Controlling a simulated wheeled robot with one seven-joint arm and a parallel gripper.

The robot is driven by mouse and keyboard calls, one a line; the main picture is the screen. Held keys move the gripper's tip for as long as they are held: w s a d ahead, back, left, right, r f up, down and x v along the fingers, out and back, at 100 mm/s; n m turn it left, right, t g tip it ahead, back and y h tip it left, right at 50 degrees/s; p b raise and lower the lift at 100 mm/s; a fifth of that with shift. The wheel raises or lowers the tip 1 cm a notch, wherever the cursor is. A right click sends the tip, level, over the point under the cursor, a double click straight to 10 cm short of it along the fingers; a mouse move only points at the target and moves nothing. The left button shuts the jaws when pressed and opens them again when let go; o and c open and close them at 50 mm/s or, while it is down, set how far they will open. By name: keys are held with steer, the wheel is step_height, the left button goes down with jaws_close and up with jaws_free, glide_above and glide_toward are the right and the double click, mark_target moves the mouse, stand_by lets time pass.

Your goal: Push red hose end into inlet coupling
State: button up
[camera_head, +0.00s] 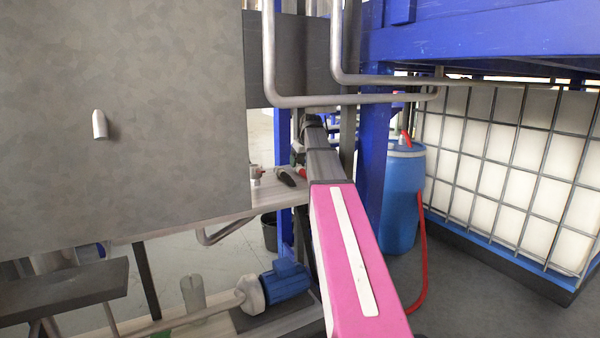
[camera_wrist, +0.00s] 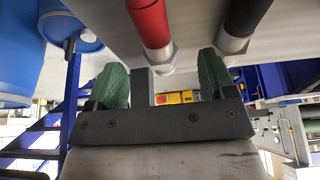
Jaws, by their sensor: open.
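In the wrist view, the red hose (camera_wrist: 148,22) comes in from the top edge and ends in a silver metal sleeve (camera_wrist: 158,54). The sleeve lies between and a little beyond the green pads of my gripper (camera_wrist: 160,82), which stand wide apart. I see no pad touching it. In the head view, my gripper is small and mostly hidden behind my arm; a small red piece (camera_head: 302,172), perhaps the hose end, shows beside it. A small fitting with red on it (camera_head: 256,173) stands on the grey shelf (camera_head: 268,192); I cannot tell whether it is the inlet coupling.
A black hose (camera_wrist: 246,18) with a silver end lies right of the red one. Metal pipes (camera_head: 330,98) and a blue post (camera_head: 371,150) stand close to my arm. A blue drum (camera_head: 402,200) with a red hose and a caged white tank (camera_head: 510,160) are at the right.

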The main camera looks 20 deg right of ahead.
mark_target(301, 167)
steer(key=x, duration=0.4)
steer(key=shift+d, duration=0.1)
steer(key=c, duration=1)
steer(key=shift+c, duration=0.3)
